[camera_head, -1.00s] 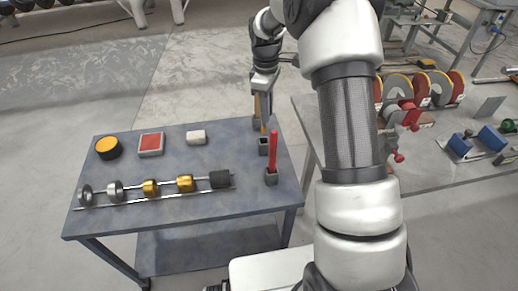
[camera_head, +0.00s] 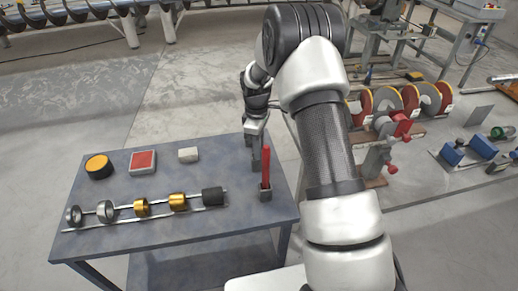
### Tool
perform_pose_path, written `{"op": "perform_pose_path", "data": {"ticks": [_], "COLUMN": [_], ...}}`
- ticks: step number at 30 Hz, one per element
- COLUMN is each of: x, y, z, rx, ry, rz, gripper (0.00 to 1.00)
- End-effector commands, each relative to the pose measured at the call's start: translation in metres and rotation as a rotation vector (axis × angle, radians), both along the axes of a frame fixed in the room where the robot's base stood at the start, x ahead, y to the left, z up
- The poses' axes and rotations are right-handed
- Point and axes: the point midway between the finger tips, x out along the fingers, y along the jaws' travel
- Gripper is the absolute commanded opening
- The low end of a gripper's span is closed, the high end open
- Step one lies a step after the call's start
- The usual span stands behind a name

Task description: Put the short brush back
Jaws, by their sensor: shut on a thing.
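My gripper (camera_head: 256,140) points down over the right end of the blue-grey table (camera_head: 150,232), just left of a tall red brush (camera_head: 266,166). It is shut on a slim thing, taken to be the short brush, which is mostly hidden by the fingers. The red brush stands upright in a small dark square holder (camera_head: 265,195). A second small holder beneath my gripper is largely hidden now, so I cannot tell whether the short brush is inside it or above it.
On the table are a black-and-yellow round tin (camera_head: 98,166), a red-topped square box (camera_head: 142,162), a pale block (camera_head: 188,155) and a rod with several rings (camera_head: 141,207). A second bench with grinding discs (camera_head: 410,100) stands right, beyond my arm.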

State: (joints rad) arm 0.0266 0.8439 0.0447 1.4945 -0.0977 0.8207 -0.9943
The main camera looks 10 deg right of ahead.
Motion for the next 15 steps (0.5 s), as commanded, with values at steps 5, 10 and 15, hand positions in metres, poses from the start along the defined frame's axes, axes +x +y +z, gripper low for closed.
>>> {"op": "perform_pose_path", "data": {"ticks": [5, 10, 15], "x": [0.0000, 0.0000, 0.0001], "y": [0.0000, 0.0000, 0.0000], "z": [-0.0019, -0.0018, 0.0012], "rx": [0.000, 0.000, 0.000], "ry": [0.000, 0.000, 0.000], "rz": [0.000, 0.000, 0.000], "gripper": [0.34, 0.36, 0.36]}}
